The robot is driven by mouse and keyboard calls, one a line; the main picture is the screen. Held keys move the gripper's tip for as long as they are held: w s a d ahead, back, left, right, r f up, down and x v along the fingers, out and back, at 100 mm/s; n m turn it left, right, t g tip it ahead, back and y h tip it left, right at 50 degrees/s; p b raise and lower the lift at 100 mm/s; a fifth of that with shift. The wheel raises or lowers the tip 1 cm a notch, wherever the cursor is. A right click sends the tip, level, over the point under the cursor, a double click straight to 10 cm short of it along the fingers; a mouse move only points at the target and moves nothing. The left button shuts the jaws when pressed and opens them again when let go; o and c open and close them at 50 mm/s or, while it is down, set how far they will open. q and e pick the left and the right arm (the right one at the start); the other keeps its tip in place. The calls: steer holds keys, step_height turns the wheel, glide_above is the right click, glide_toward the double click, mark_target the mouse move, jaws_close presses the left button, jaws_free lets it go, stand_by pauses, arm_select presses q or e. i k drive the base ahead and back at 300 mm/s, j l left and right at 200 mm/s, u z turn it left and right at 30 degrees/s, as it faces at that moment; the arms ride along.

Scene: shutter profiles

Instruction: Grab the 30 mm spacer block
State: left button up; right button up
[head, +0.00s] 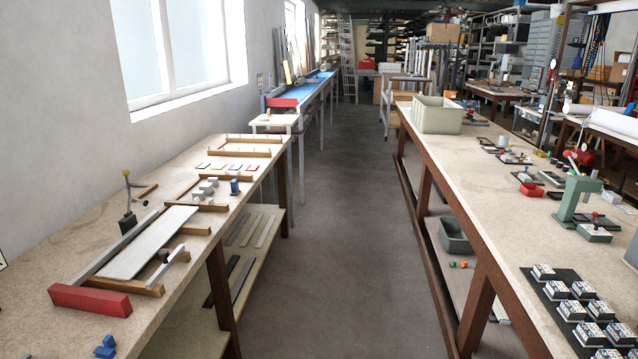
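Several small grey blocks (207,187) sit grouped on the left workbench, beside a small dark blue block (235,187). More small blue pieces (105,347) lie at the near end of the same bench. No size marking is readable at this distance, so I cannot tell which of these, if any, is the 30 mm spacer block. Neither of my grippers shows in the head view.
The left workbench (60,235) also carries a long pale board (148,243), a red bar (90,300) and wooden strips. The right workbench (450,155) holds a grey-green bin (437,116), a green press (577,195) and several white-topped boxes. The aisle floor (335,230) between is clear.

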mark_target(201, 194)
steer(key=i+l, duration=0.1)
steer(key=i, duration=1.8)
steer(key=i+l+u, duration=0.1)
steer(key=i+u, duration=0.3)
steer(key=i+l+u, duration=0.15)
steer(key=i+u, duration=0.3)
steer(key=i+l+u, duration=0.25)
steer(key=u, duration=0.15)
steer(key=i+l+u, duration=0.25)
steer(key=l+u, duration=0.2)
steer(key=i+l+u, duration=0.3)
steer(key=l+u, duration=0.15)
steer(key=i+l+u, duration=0.2)
steer(key=l, duration=0.2)
steer(key=k, duration=0.05)
